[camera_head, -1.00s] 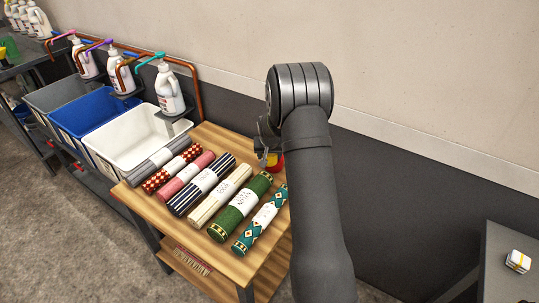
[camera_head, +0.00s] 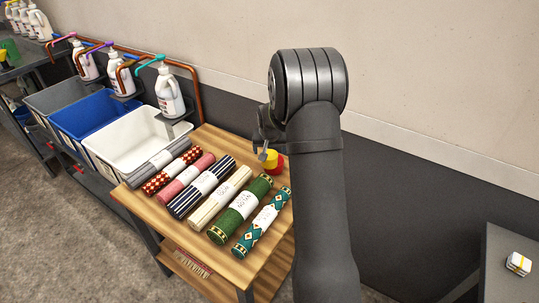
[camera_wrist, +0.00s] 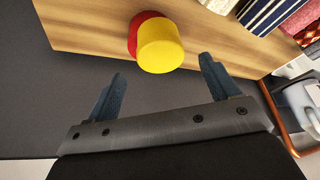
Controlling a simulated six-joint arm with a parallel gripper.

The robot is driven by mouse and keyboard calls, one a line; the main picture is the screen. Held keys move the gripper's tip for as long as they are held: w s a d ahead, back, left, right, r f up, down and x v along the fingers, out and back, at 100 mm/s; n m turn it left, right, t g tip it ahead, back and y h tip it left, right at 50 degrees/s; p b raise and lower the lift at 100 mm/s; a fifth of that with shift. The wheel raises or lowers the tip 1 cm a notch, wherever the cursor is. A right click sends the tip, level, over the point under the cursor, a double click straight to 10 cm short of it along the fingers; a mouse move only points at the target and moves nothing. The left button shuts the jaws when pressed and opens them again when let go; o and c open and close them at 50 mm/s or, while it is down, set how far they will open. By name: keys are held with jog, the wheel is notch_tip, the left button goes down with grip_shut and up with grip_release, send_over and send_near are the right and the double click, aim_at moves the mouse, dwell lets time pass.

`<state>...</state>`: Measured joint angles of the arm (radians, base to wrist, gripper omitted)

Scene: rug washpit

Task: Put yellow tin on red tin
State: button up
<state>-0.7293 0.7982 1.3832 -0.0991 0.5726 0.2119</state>
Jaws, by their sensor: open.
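The yellow tin (camera_wrist: 160,46) sits on top of the red tin (camera_wrist: 134,34) at the table's edge nearest the wall. In the wrist view the red tin shows only as a rim behind the yellow one. In the head view the yellow tin (camera_head: 268,156) is seen on the red tin (camera_head: 277,166), close beside my arm. My gripper (camera_wrist: 163,86) is open and empty, its two blue fingers apart from the tins. In the head view my gripper (camera_head: 262,150) is above and partly in front of the stack.
Several rolled rugs (camera_head: 215,195) lie side by side on the wooden table (camera_head: 210,138). A white bin (camera_head: 130,140) and a blue bin (camera_head: 85,115) stand to the left with pump bottles (camera_head: 168,92) behind. A wall runs behind the table.

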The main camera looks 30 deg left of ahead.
aim_at(270, 155)
jog(key=shift+v, duration=2.7)
jog(key=shift+f, duration=0.1)
jog(key=x, duration=1.2)
jog(key=shift+w+r, duration=0.1)
jog(key=shift+r, duration=1.1)
